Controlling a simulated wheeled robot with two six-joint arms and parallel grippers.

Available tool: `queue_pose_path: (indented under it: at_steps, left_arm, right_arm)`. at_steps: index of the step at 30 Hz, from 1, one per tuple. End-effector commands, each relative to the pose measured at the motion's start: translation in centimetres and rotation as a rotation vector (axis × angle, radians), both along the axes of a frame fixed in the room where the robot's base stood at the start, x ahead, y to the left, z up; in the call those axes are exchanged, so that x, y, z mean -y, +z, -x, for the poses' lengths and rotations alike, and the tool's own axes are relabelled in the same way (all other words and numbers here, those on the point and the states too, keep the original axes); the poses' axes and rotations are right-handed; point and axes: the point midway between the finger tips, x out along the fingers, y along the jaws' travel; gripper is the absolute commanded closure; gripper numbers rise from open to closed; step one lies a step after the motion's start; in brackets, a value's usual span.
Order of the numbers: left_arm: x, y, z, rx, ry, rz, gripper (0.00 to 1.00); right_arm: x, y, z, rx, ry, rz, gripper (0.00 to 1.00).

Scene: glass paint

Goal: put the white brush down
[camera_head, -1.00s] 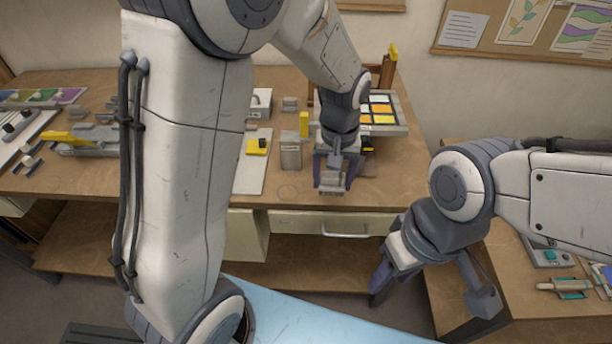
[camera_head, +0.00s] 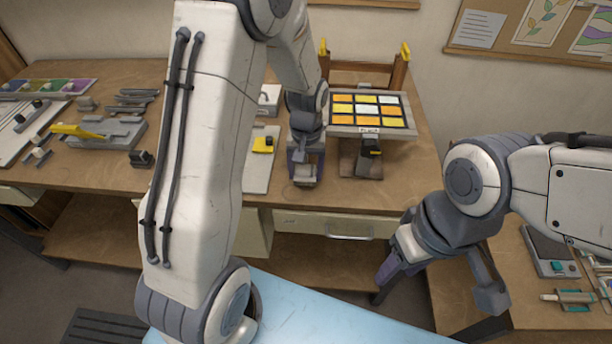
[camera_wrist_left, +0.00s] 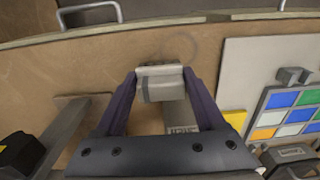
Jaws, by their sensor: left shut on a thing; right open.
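My left gripper (camera_head: 305,172) is shut on the white brush (camera_wrist_left: 161,88), a pale grey-white block-like piece between the fingertips in the left wrist view. It is held over the front part of the table (camera_head: 410,172). I cannot tell whether the brush touches the table or the block. My right gripper (camera_head: 392,275) is open, low in front of the table, away from the brush.
The orange and yellow tile panel (camera_head: 368,112) stands on a stand right of the left gripper. A white board (camera_head: 261,165) lies to its left; the wrist view shows coloured tiles (camera_wrist_left: 290,112) there. A drawer handle (camera_head: 348,236) is below the table edge. Bare wood lies around the brush.

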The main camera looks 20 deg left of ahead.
Motion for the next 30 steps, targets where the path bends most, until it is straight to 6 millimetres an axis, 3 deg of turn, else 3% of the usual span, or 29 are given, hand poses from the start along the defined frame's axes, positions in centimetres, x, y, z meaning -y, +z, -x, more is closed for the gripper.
queue_pose_path:
  at_steps: [6,17,18,20,30]
  left_arm:
    - [0.2,-2.6,0.1,-0.003,-0.003,0.0,0.8]
    - [0.2,-3.1,0.1,-0.002,-0.002,0.0,0.8]
    - [0.2,-3.0,0.1,-0.001,-0.002,-0.001,0.21]
    - [0.2,-3.0,0.1,-0.001,-0.002,-0.001,0.0]
    - [0.2,-2.2,0.0,0.002,-0.002,-0.001,0.0]
  right_arm:
    - [0.0,0.6,0.0,0.0,0.0,0.0,0.5]
    - [0.0,0.3,0.0,0.0,0.0,0.0,0.5]
    - [0.0,0.3,0.0,0.0,0.0,0.0,0.5]
    - [0.0,0.4,0.0,0.0,0.0,0.0,0.5]
    - [0.0,0.5,0.0,0.0,0.0,0.0,0.5]
